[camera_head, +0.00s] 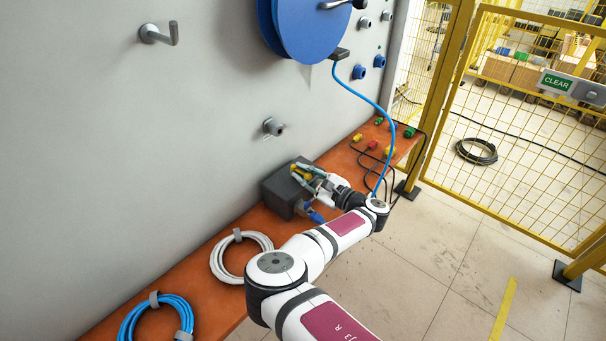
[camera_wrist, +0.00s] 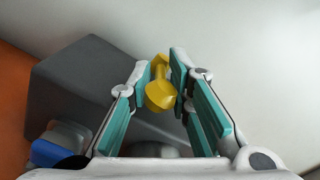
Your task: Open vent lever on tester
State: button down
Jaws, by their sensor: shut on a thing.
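The tester is a dark grey box (camera_head: 277,193) on the orange bench against the wall. It also shows as a grey block in the wrist view (camera_wrist: 85,85). A yellow lever (camera_wrist: 160,93) stands between my fingertips in the wrist view, its rounded end towards the camera. My gripper (camera_head: 306,173) reaches over the box, and its teal-padded fingers (camera_wrist: 162,80) are shut on the yellow lever. A blue fitting with a grey body (camera_wrist: 58,146) is on the near side of the box, left of my gripper. The lever's base is hidden.
A white hose coil (camera_head: 240,256) and a blue hose coil (camera_head: 157,318) lie on the orange bench (camera_head: 206,300). A blue hose (camera_head: 388,115) hangs from the blue reel (camera_head: 310,28) behind my wrist. A grey wall knob (camera_head: 273,127) sticks out above the box. Open floor lies right.

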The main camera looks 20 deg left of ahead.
jog(key=c, duration=1.7)
grip_release()
jog(key=shift+w+a+r, duration=0.1)
jog(key=shift+r, duration=0.05)
jog(key=shift+o, duration=0.2)
jog(key=v, duration=1.2)
